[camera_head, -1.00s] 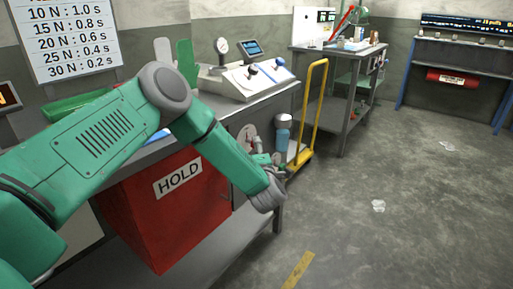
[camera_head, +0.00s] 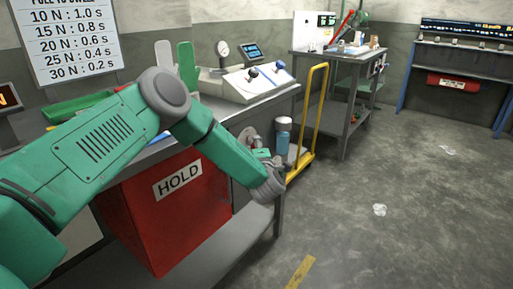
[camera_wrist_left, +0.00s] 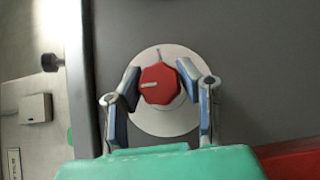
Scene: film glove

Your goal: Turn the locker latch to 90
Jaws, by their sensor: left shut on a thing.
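The locker latch is a red many-sided knob (camera_wrist_left: 160,84) on a pale round plate (camera_wrist_left: 165,118) in the left wrist view. A light pointer mark on the knob points left, and a thin mark on the plate stands above the knob. My left gripper (camera_wrist_left: 160,82) is shut on the knob, one finger on each side. In the head view my left gripper (camera_head: 262,150) is at the side of the bench, beside the round plate (camera_head: 250,138); the knob is hidden there by my arm. My right gripper is not in view.
A red locker box marked HOLD (camera_head: 175,215) sits under the bench beneath my arm. A yellow trolley handle (camera_head: 317,105) and a blue bottle (camera_head: 282,138) stand just right of the gripper. The floor at the right is mostly clear.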

